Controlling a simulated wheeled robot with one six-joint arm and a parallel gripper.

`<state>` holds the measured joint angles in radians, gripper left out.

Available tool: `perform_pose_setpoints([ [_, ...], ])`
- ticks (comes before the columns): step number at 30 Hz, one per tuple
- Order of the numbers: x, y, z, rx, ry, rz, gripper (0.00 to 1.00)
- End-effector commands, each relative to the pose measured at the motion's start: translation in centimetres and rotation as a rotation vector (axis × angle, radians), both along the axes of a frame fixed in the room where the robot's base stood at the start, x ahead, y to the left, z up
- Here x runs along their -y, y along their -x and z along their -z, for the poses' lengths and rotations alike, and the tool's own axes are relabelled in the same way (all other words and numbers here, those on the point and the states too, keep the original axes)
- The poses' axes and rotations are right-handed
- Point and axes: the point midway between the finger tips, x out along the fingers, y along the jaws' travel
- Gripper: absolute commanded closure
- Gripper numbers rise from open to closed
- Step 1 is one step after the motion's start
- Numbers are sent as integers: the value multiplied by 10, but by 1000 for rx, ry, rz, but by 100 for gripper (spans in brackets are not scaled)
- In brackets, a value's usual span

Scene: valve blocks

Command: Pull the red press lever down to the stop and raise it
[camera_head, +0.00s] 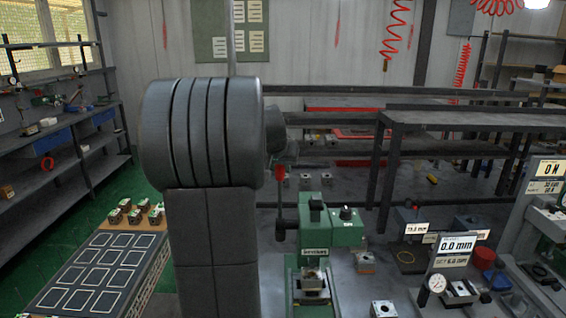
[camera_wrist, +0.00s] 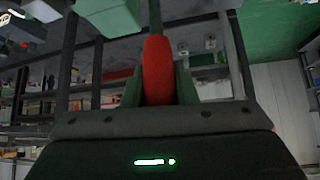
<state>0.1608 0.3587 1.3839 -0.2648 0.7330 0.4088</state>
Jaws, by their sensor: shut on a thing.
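The red press lever grip (camera_wrist: 157,70) is large in the wrist view, between the two green fingers of my gripper (camera_wrist: 158,85), which is shut on it. In the head view the red grip (camera_head: 280,173) shows at the top of a dark, upright lever rod, to the left of the green press (camera_head: 313,240). My gripper is mostly hidden behind my own grey arm there. A metal block (camera_head: 312,280) sits in the press under its head.
A tray with marked squares (camera_head: 95,270) and several valve blocks (camera_head: 134,214) is at the left. A loose block (camera_head: 383,309) lies right of the press. A gauge stand reading 0.0 mm (camera_head: 452,252) and a red cup (camera_head: 485,258) stand further right.

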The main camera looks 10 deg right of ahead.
Motion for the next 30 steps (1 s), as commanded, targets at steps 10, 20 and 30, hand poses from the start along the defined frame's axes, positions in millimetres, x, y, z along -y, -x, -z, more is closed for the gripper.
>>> perform_pose_setpoints([
  [10, 0, -1, -1, 2, 4, -3, 100],
  [20, 0, -1, -1, 1, 3, -2, 53],
  [30, -9, 18, -24, 5, 3, -4, 53],
])
